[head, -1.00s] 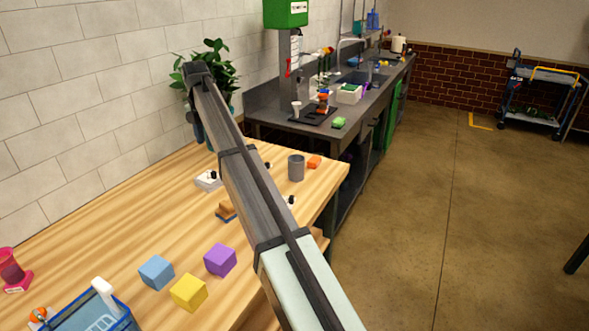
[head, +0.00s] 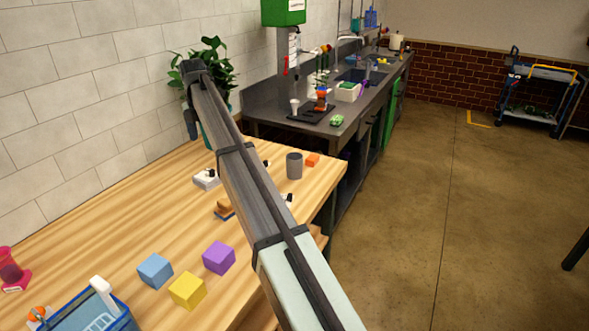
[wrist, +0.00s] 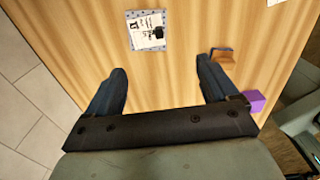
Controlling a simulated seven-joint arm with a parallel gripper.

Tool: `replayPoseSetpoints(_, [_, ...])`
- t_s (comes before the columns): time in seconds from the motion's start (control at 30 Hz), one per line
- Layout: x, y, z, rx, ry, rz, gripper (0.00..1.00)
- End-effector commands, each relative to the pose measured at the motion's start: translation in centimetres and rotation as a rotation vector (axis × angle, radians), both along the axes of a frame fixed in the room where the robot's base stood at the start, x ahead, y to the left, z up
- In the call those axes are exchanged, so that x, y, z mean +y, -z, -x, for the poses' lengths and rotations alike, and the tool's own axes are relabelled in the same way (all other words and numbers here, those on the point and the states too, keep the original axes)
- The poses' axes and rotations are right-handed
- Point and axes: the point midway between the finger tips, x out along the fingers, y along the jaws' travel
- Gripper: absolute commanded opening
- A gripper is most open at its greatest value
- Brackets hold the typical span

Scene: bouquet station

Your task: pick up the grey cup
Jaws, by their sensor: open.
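The grey cup (head: 294,166) stands upright on the wooden table near its far right corner, just right of my arm in the head view. It does not show in the wrist view. My gripper (wrist: 160,78) is open and empty above the table in the wrist view, its two dark fingers wide apart. In the head view the gripper's fingers cannot be made out clearly at the far end of the arm, away from the cup to the left.
Blue (head: 155,271), yellow (head: 187,291) and purple (head: 219,257) cubes sit nearer, by a blue basket (head: 95,310). A plant (head: 212,65) stands behind.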

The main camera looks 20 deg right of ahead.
Motion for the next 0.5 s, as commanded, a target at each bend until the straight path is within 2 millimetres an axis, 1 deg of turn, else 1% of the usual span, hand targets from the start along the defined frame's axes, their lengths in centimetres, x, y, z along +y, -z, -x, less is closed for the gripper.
replayPoseSetpoints(0.03, [0.0, 0.0, 0.0, 0.000, 0.000, 0.000, 0.92])
replayPoseSetpoints(0.07, [0.0, 0.0, 0.0, 0.000, 0.000, 0.000, 0.94])
replayPoseSetpoints(0.27, [0.0, 0.0, 0.0, 0.000, 0.000, 0.000, 0.94])
replayPoseSetpoints(0.33, [-0.4, 0.0, -0.1, 0.000, 0.005, 0.000, 0.94])
replayPoseSetpoints(0.37, [-0.8, 0.0, -0.2, 0.000, 0.009, 0.000, 0.94])
replayPoseSetpoints(0.43, [-2.3, 0.0, -0.4, 0.000, 0.027, 0.000, 0.94])
replayPoseSetpoints(0.47, [-3.2, -0.1, -0.6, -0.001, 0.037, 0.001, 0.94])
replayPoseSetpoints(0.5, [-4.6, -0.1, -0.6, -0.001, 0.053, 0.000, 0.94])
